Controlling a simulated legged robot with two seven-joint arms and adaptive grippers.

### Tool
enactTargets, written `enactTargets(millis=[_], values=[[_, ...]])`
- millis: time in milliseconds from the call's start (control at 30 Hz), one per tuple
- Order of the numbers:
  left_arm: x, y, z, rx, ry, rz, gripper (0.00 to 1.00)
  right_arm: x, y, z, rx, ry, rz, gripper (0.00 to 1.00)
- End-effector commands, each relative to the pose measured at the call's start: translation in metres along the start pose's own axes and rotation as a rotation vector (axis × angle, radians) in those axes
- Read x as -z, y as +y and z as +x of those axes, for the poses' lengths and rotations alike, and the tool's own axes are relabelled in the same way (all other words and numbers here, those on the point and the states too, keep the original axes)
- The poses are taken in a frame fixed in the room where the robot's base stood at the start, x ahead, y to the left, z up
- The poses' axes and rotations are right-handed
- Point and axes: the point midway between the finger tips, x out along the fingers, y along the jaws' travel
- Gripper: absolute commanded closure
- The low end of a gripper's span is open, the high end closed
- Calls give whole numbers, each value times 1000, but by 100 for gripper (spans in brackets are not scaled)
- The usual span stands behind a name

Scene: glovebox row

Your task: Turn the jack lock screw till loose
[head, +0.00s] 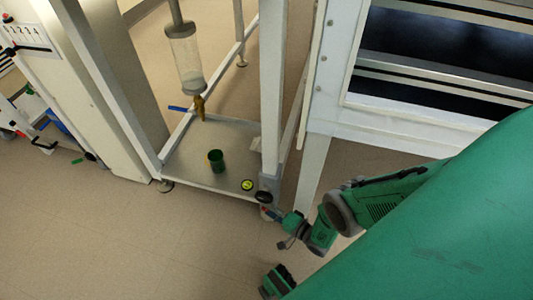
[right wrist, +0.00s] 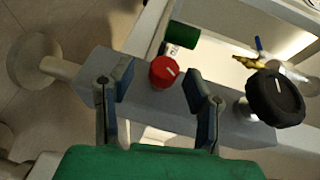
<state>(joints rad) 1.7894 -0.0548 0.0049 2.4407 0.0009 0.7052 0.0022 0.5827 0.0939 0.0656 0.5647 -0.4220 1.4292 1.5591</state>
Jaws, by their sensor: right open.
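A small round red knob (right wrist: 164,71) with a white line, which looks like the lock screw, sits on a grey block (right wrist: 145,97) in the right wrist view. My right gripper (right wrist: 159,80) is open, with one finger on each side of the red knob and gaps between. A larger black knob (right wrist: 275,98) with a white mark is on the right of the block. In the head view the black knob (head: 264,196) is at the stand's front right corner, with my right gripper (head: 276,213) just beside it. My left gripper is not seen.
The white stand's base plate (head: 203,143) carries a green cup (head: 216,161) and a small black-and-yellow disc (head: 247,185). A clear cylinder (head: 186,62) hangs above with a brass valve (head: 199,106). A white cabinet frame (head: 330,75) is at right. The floor in front is clear.

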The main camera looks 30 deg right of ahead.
Motion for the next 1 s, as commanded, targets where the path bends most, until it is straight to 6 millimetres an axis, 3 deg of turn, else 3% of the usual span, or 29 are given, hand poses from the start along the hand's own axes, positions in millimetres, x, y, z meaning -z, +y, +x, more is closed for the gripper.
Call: enactTargets(millis=[167, 433, 467, 567, 600, 1000], values=[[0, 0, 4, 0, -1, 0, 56, -1, 0, 13, -1, 0, 0, 56], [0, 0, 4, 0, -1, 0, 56, 0, 0, 14, 0, 0, 1, 56], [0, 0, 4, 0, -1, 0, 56, 0, 0, 14, 0, 0, 1, 60], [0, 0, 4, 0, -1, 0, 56, 0, 0, 14, -1, 0, 1, 95], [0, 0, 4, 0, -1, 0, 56, 0, 0, 14, -1, 0, 1, 100], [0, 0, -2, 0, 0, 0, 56, 0, -1, 13, -53, 0, -16, 100]])
